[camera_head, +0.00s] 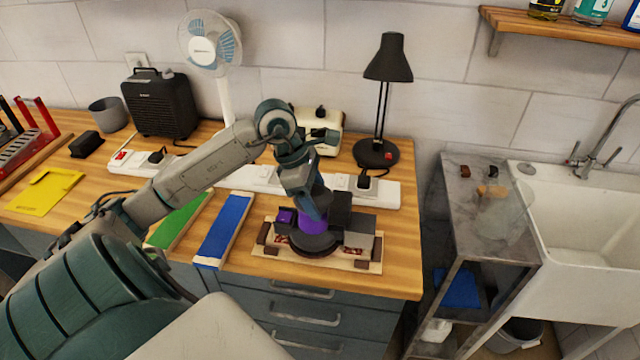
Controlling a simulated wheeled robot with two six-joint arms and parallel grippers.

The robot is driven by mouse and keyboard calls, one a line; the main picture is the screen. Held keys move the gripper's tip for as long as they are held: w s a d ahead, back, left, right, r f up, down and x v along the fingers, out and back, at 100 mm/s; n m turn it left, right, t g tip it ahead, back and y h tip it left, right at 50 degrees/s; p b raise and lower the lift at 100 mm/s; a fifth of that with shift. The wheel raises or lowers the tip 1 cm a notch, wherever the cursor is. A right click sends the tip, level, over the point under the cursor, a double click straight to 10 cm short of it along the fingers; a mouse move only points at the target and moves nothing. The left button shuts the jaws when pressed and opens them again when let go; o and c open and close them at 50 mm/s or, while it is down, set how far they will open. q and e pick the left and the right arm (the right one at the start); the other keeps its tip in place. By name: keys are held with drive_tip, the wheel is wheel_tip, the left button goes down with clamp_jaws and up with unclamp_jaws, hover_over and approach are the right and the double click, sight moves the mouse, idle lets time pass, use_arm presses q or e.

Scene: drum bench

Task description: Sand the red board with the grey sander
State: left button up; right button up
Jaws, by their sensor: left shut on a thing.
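My left gripper (316,212) reaches down over the right part of the bench and is shut on a sander (312,240). The sander shows a purple body and a dark round base rather than plain grey. It is over a board with a pale frame (322,262), and small reddish-brown patches (354,251) show beside it. The sander and dark blocks around it hide most of this board, and I cannot tell whether the base touches it. My right gripper is not in view.
Power strips (378,192), a black lamp (376,153) and a fan (209,45) stand behind. The bench ends before a grey stand (478,220) and sink.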

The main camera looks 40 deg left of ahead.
use_arm(q)
drive_tip(key=shift+s+a+f+b, duration=0.1)
drive_tip(key=shift+s+a+b, duration=0.5)
drive_tip(key=shift+a+b, duration=0.2)
drive_tip(key=shift+s+a, duration=0.1)
drive_tip(key=shift+a, duration=0.1)
drive_tip(key=shift+s+a+p, duration=0.5)
drive_tip(key=shift+a+p, duration=0.1)
drive_tip(key=shift+a, duration=0.2)
drive_tip(key=shift+s+a+r+p, duration=0.15)
drive_tip(key=shift+a+p, duration=0.3)
drive_tip(key=shift+p, duration=1)
drive_tip(key=shift+s+a+p, duration=0.25)
drive_tip(key=shift+a+p, duration=0.25)
drive_tip(key=shift+p, duration=1.05)
